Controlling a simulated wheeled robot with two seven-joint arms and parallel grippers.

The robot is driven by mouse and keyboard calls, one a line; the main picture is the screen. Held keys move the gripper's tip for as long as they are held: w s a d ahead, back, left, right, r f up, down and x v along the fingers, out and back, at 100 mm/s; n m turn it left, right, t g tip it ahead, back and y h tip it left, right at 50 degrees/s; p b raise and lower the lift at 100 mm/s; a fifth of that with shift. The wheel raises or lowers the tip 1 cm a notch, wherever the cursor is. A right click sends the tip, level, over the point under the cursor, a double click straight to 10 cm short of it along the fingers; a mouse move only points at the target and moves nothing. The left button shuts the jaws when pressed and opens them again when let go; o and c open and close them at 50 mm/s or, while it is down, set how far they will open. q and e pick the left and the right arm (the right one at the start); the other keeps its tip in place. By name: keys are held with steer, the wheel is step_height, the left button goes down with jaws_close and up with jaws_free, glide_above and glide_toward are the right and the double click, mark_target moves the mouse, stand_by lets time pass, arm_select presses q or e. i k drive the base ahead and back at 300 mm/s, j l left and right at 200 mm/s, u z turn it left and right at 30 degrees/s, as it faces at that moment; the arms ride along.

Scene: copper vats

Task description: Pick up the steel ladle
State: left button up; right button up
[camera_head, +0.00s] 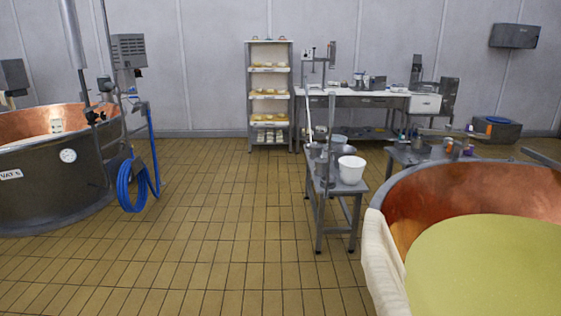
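I cannot make out the steel ladle for certain. A tall thin grey upright (331,118) rises at the small metal bench (325,187) in the middle distance. It may be a long handle, but its lower end is unclear among the items there. A white bucket (351,170) stands on the near end of the bench, with grey metal vessels behind it. Neither of my grippers is in view.
A copper vat (400,202) of yellowish liquid, with cloth (384,262) over its rim, fills the lower right. Another vat (55,180) with a blue hose (126,188) stands left. A shelf rack (269,82) and worktable (345,98) line the wall. Tiled floor between is clear.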

mark_target(332, 179)
steer(key=i, duration=1.7)
